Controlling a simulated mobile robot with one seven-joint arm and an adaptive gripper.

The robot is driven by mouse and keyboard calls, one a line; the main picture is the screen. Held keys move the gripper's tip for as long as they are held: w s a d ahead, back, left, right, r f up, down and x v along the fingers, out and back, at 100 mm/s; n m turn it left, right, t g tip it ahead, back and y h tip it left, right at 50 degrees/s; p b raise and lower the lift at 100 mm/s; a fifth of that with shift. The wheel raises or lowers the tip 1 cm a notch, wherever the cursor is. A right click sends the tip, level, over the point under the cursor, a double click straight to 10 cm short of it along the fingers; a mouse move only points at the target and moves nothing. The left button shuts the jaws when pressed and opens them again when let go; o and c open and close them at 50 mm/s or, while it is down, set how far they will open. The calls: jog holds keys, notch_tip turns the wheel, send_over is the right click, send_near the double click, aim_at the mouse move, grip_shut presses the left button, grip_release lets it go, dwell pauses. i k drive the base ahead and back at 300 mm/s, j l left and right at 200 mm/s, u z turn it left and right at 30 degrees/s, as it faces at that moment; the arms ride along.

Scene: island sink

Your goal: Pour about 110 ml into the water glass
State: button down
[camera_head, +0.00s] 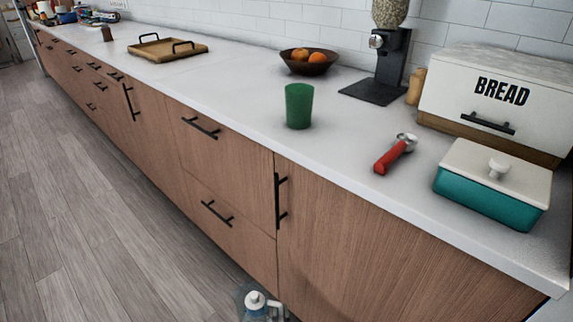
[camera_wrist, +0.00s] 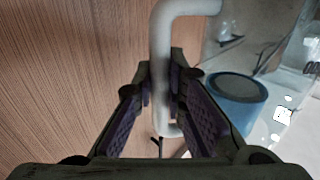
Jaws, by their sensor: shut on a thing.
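A clear jug with a bluish body, white lid and white handle (camera_head: 258,304) shows at the bottom edge of the head view, low in front of the cabinets; its lower part is cut off. In the wrist view my gripper (camera_wrist: 162,82) is shut on the jug's pale handle (camera_wrist: 164,40). The jug's clear wall and a blue part inside it (camera_wrist: 238,102) show to the right. A green tumbler (camera_head: 299,106) stands upright on the counter, well above and apart from the jug. It is the only drinking vessel I can make out nearby; its inside is hidden.
Cabinet handles (camera_head: 279,200) stick out below. Counter left of the tumbler is clear.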

aim_at(299, 98)
jog(key=i+j, duration=0.1)
jog(key=j, duration=1.65)
jog(key=i+j, duration=0.15)
jog(key=j, duration=0.75)
jog(key=j+z, duration=0.1)
jog(key=z, duration=1.85)
